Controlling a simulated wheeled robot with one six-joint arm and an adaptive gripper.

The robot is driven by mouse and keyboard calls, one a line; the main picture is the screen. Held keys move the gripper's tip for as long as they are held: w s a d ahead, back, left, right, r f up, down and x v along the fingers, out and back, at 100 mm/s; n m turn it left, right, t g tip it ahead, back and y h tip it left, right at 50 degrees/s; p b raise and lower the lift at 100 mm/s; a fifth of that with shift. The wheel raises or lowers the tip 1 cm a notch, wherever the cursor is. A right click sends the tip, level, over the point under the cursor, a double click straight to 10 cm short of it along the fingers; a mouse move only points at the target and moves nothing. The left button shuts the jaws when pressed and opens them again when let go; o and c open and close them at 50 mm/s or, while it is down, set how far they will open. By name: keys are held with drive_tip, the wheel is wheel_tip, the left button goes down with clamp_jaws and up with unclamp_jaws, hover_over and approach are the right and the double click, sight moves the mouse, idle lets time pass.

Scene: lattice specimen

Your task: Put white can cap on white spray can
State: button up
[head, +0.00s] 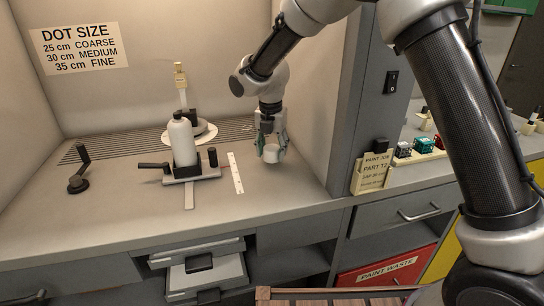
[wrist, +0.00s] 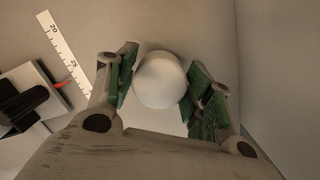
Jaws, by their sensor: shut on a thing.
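The white spray can (head: 182,140) stands upright on a small grey stand with black clamps inside the booth in the head view. The white can cap (head: 271,154) is between the fingers of my gripper (head: 270,146), to the right of the can and the ruler. In the wrist view the cap (wrist: 159,80) shows as a round white shape between the green finger pads of my gripper (wrist: 165,85). My gripper is shut on the cap. The can's stand (wrist: 35,98) shows in part at the left of the wrist view.
A white ruler (head: 236,173) lies between the stand and my gripper. A nozzle-topped post (head: 181,85) on a round base stands behind the can. A black crank (head: 79,170) is at the left. The booth's right wall (head: 312,110) is close to my gripper.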

sight(272, 148)
drive_tip(key=shift+f, duration=1.3)
drive_tip(key=shift+f, duration=0.15)
drive_tip(key=o, duration=0.7)
drive_tip(key=r, duration=0.5)
drive_tip(key=s+r, duration=0.1)
drive_tip(key=r, duration=0.1)
drive_tip(key=shift+a+r, duration=0.1)
drive_tip(key=shift+r, duration=0.3)
